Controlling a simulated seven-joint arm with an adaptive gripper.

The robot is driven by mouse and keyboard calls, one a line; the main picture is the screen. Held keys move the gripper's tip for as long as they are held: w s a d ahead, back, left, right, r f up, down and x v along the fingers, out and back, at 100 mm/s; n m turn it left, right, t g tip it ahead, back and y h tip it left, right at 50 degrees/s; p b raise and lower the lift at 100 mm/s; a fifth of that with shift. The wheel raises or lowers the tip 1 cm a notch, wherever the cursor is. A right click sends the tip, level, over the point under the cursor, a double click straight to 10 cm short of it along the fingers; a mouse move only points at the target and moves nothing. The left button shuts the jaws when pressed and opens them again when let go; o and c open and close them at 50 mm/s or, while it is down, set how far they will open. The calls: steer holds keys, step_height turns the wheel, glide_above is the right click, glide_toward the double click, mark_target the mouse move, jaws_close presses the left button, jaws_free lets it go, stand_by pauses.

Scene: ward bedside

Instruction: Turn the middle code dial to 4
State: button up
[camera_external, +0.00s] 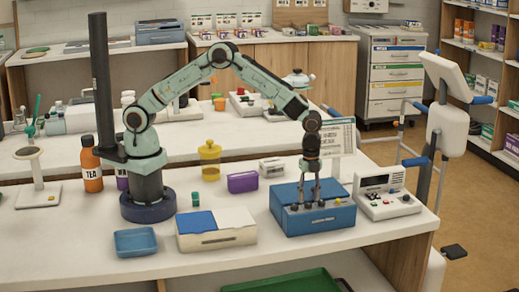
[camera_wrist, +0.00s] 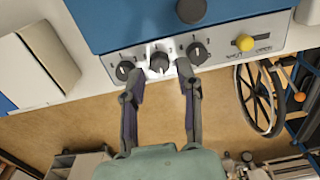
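The blue code box (camera_external: 318,218) stands at the front right of the white table. In the wrist view its light front panel (camera_wrist: 222,50) carries three dark dials in a row: a left dial (camera_wrist: 124,71), the middle code dial (camera_wrist: 159,63) and a right dial (camera_wrist: 197,52). The middle dial has a pale pointer mark; the numbers around it are too small to read. My gripper (camera_external: 309,199) points down at the box's front. In the wrist view my gripper (camera_wrist: 161,78) has its fingers apart, one on each side of the middle dial, with no clear contact.
A yellow knob (camera_wrist: 245,42) sits right of the dials. A grey device with a screen (camera_external: 385,195) stands close on the box's right. A white case with a blue lid panel (camera_external: 216,230), a purple box (camera_external: 242,182) and a blue tray (camera_external: 135,241) lie to the left.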

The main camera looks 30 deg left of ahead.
mark_target(308, 203)
step_height(308, 203, up, 11)
steer(key=shift+f, duration=0.2)
stand_by(0.5)
